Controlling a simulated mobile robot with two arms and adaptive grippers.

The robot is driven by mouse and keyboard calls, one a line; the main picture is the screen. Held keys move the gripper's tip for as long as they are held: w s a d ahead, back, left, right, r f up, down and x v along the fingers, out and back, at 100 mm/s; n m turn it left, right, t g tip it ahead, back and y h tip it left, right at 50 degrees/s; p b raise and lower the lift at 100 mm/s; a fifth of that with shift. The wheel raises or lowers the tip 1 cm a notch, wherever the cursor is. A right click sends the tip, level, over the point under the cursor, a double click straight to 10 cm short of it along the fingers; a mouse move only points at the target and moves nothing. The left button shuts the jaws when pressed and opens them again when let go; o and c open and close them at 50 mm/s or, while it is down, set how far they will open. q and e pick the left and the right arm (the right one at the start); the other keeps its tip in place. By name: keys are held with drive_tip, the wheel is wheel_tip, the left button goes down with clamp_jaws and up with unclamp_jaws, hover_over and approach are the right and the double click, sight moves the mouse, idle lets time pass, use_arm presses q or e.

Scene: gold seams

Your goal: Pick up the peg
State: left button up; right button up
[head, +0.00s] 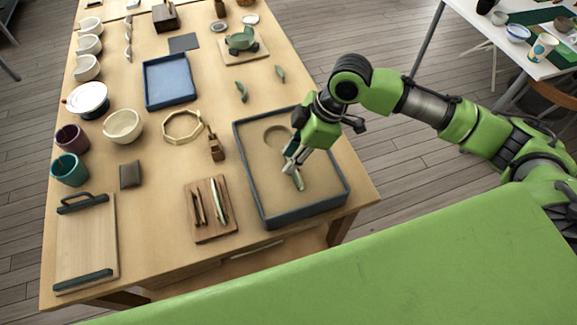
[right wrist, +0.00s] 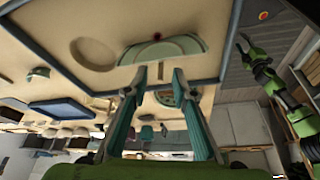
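My right gripper (head: 290,160) is low over the sand tray (head: 252,193), above its right half. In the right wrist view its two fingers (right wrist: 161,73) are apart with nothing clearly held between them. A pale green curved shard (right wrist: 165,48) lies in the tray just beyond the fingertips; in the head view the shard (head: 298,181) is partly hidden by the gripper. A small narrow upright shape (right wrist: 160,75) shows between the fingertips; I cannot tell whether it is the peg. No other peg can be made out for sure.
The tray has a raised dark rim and a round hollow (head: 277,136). A wooden rack (head: 211,209) with slim pieces and a wooden tool (head: 216,146) stand left of it.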

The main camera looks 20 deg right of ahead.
drive_tip(key=shift+f, duration=0.15)
clamp_jaws()
